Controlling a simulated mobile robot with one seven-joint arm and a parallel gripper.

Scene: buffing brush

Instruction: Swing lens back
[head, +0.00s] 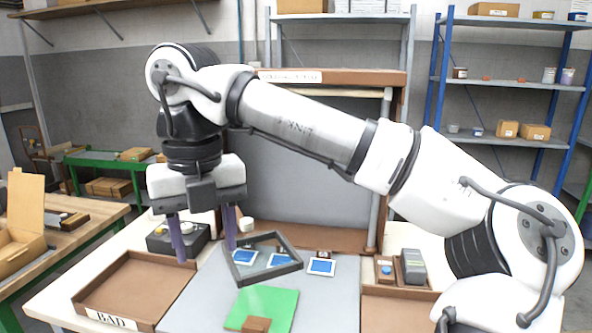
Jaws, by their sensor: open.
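The lens (271,275) looks like a square pane in a dark frame. It sits tilted above the grey work surface in the middle, between the blue-and-white cards and the green mat (275,301). My gripper (206,253) points down to the left of the lens, with its two purple fingers spread apart and nothing seen between them. The right finger is close to the lens frame's upper left corner; I cannot tell whether they touch. The lens's mount or arm is not clearly visible.
A brown tray marked BAD (112,319) lies at the left front. A black box (193,243) stands behind the left finger. Several blue-and-white cards (321,267) lie behind the lens. A brown block (256,325) is on the mat. A grey device (413,267) stands at right.

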